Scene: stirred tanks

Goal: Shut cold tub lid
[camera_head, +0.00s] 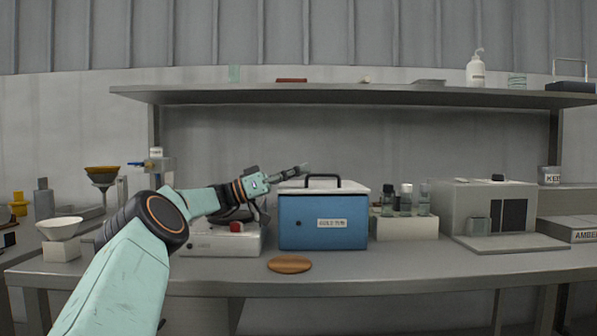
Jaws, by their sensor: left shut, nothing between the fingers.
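The cold tub (323,234) is a blue box with a small white label, standing on the bench in the middle of the head view. Its white lid (350,187) with a black handle (324,178) lies across the top and looks closed or nearly so; I cannot tell whether a small gap remains. My left gripper (303,170) is shut and empty, at the lid's back left, just left of the handle. I cannot tell whether it touches the lid. My right gripper is not in view.
A white stirrer device (225,242) stands left of the tub, partly behind my left arm. A bottle rack (407,228) and a grey box-shaped instrument (490,208) stand to the right. A round wooden disc (289,264) lies in front. A shelf (350,95) runs above.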

